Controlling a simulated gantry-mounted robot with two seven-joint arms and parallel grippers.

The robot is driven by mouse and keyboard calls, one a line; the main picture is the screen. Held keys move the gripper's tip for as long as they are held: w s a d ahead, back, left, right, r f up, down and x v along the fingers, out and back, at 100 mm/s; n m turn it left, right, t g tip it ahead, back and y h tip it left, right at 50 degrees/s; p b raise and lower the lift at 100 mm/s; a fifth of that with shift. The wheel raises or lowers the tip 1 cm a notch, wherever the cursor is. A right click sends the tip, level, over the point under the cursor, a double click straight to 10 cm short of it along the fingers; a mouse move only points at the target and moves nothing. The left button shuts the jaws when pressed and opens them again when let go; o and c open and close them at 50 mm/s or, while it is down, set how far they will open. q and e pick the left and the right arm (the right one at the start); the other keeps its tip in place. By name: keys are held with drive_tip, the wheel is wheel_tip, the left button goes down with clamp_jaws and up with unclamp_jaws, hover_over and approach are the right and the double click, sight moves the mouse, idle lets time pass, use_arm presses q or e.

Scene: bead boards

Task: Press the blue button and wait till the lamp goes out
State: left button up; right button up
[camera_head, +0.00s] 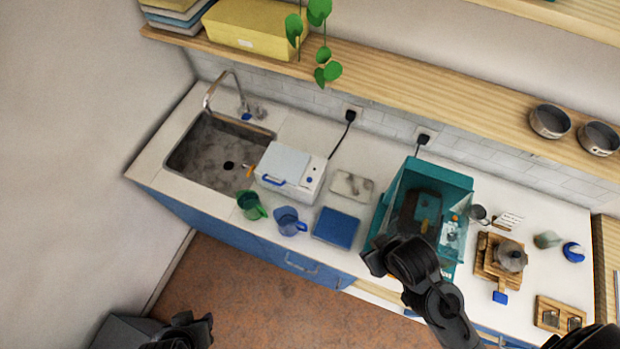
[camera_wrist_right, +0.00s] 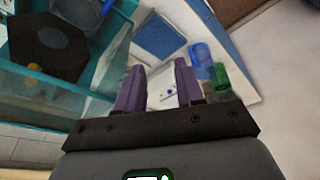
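A white box appliance (camera_head: 291,170) stands on the counter beside the sink, with a blue handle and a small blue button (camera_head: 309,180) on its front. In the right wrist view the white box shows between the fingers, with a small blue spot on it. No lit lamp can be made out; such details are too small. My right gripper (camera_head: 376,262) is in front of the teal crate-like housing, apart from the white box. In its wrist view the gripper (camera_wrist_right: 157,72) has its two purple fingers apart and empty. My left gripper (camera_head: 198,328) is low at bottom left; its fingers are unclear.
The teal housing (camera_head: 448,178) stands right of the white box. A green jug (camera_head: 250,205), a blue jug (camera_head: 289,221) and a blue mat (camera_head: 337,228) lie along the front edge. The sink (camera_head: 211,158) is at left; a moka pot (camera_head: 510,257) is at right. A shelf runs above.

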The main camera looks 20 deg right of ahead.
drive_tip(key=shift+d, duration=0.1)
clamp_jaws()
drive_tip(key=shift+d, duration=0.1)
drive_tip(key=shift+w, duration=0.1)
idle(0.9)
idle(0.5)
